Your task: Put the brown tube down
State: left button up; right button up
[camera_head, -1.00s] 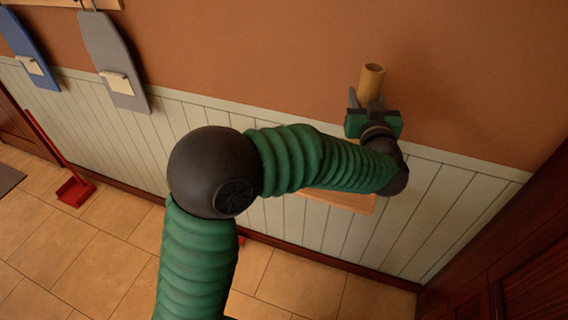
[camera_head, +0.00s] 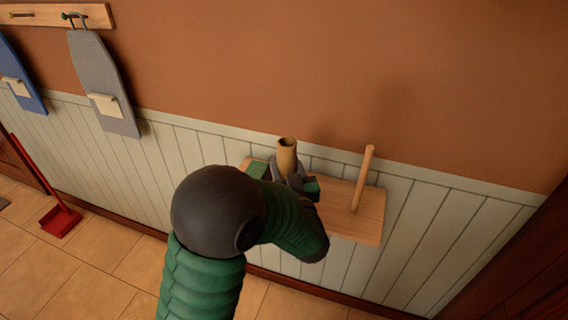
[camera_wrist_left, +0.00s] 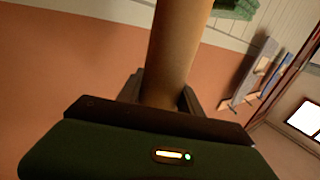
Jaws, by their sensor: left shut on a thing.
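The brown tube (camera_head: 287,154) is upright, its open hollow end facing up, over the left part of a wooden wall shelf (camera_head: 338,222). My left gripper (camera_head: 286,177) is shut around it. In the left wrist view the tube (camera_wrist_left: 180,45) stands between the two dark fingers (camera_wrist_left: 160,93). The tube's lower end is hidden behind my gripper and arm in the head view, so I cannot tell whether it touches the shelf. My right gripper is in neither view.
A thin wooden peg (camera_head: 364,180) stands up from the shelf's right part, right of the tube. A green patch (camera_head: 257,168) shows at the shelf's left end. Ironing boards (camera_head: 103,75) hang at far left; a red dustpan (camera_head: 60,221) is on the floor.

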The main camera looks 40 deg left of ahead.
pick_arm(q)
jog(key=w+a+f, duration=0.4)
jog(key=w, duration=0.3)
jog(key=shift+w+a+f, duration=0.25)
jog(key=shift+a, duration=0.05)
jog(key=o, duration=1.3)
jog(key=shift+d+r, duration=0.1)
jog(key=shift+d, duration=0.1)
